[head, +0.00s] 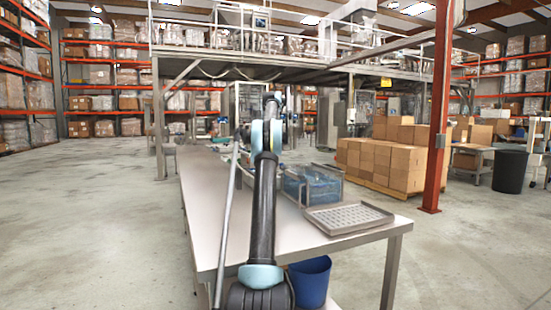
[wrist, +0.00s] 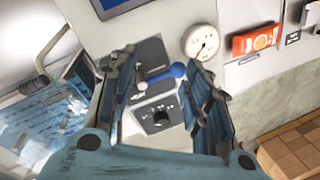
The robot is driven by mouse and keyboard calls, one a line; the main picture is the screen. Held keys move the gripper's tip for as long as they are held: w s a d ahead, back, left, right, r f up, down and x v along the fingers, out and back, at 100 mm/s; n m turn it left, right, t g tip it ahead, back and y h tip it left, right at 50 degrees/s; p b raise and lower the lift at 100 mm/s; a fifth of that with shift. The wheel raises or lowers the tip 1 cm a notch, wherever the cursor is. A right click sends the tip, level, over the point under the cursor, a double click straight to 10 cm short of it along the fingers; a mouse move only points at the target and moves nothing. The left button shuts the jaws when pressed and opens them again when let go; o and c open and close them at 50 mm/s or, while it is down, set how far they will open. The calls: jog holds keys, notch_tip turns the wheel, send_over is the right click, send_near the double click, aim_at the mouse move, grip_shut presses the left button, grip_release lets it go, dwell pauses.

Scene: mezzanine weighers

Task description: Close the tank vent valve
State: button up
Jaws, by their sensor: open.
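In the wrist view, a blue lever handle (wrist: 177,70) on a pale metal stem looks like the vent valve. It lies across the gap between my fingers, in front of a dark grey block. I cannot tell whether the valve is open or shut. My gripper (wrist: 161,78) is open, with one dark finger on each side of the lever and nothing visibly held. Contact with the handle cannot be made out. A clear tank (head: 312,187) with blue liquid stands on the steel bench in the head view. My arm hides the gripper there.
A black knob on a marked plate (wrist: 149,121) sits below the lever. A perforated tray (head: 348,218) lies on the bench (head: 218,205). Floor left of the bench is clear.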

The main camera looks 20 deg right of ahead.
jog(key=shift+s+r, duration=0.1)
jog(key=shift+r, duration=1.2)
